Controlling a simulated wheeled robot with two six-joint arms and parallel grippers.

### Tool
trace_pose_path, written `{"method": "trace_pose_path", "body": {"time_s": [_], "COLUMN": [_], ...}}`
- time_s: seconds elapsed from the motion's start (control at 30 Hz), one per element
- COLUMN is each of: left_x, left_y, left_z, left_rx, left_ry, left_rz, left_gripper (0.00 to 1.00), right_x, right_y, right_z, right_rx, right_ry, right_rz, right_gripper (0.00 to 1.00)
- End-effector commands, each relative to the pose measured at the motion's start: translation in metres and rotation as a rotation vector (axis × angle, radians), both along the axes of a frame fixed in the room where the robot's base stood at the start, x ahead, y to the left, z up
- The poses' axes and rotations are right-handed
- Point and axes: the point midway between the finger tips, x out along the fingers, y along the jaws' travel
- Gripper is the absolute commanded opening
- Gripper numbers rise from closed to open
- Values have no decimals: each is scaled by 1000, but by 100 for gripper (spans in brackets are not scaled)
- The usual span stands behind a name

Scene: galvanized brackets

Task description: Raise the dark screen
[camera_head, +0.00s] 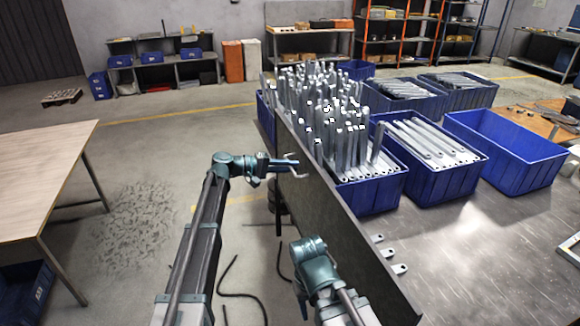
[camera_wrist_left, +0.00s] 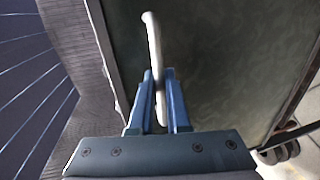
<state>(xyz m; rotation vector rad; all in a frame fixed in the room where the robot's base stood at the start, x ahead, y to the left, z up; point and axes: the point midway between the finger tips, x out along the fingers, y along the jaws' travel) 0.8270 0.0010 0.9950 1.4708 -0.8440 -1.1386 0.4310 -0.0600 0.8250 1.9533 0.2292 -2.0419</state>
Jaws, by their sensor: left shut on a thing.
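The dark screen (camera_head: 335,225) is a tall, flat dark panel standing upright along the near side of the metal table, in front of the blue bins. It also fills much of the left wrist view (camera_wrist_left: 225,55). A pale curved handle (camera_wrist_left: 153,35) stands out from its face. My left gripper (camera_head: 283,163) is at the screen's left face, its blue fingers (camera_wrist_left: 158,78) shut on the handle. My right arm is low in front of the screen; its teal wrist (camera_head: 316,268) shows, but I cannot make out its fingers.
Several blue bins (camera_head: 510,170) with metal brackets stand on the metal table (camera_head: 470,245) behind the screen; one is empty. Small brackets (camera_head: 398,268) lie by the screen's edge. A wooden table (camera_head: 45,165) stands at left. Dark cables (camera_head: 240,293) lie on the floor between.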

Motion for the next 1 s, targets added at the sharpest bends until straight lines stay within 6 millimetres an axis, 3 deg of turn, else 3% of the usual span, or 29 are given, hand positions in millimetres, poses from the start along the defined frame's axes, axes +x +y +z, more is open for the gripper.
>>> {"method": "trace_pose_path", "body": {"time_s": [0.1,0.13,0.3,0.67,1.0], "left_x": [3,3,3,0,-19], "left_y": [1,1,1,5,65], "left_z": [4,4,4,4,19], "left_rx": [-14,-14,-12,-9,-9], "left_ry": [-2,-2,-2,-1,-1], "left_rz": [8,9,6,5,9], "left_gripper": [0,16,45,45,45], "right_x": [0,0,0,0,0], "right_y": [0,0,0,0,0], "right_z": [1,1,1,2,17], "right_rx": [0,0,0,0,0], "right_ry": [0,0,0,0,0], "right_rz": [0,0,0,0,0], "right_gripper": [50,50,50,50,50]}}
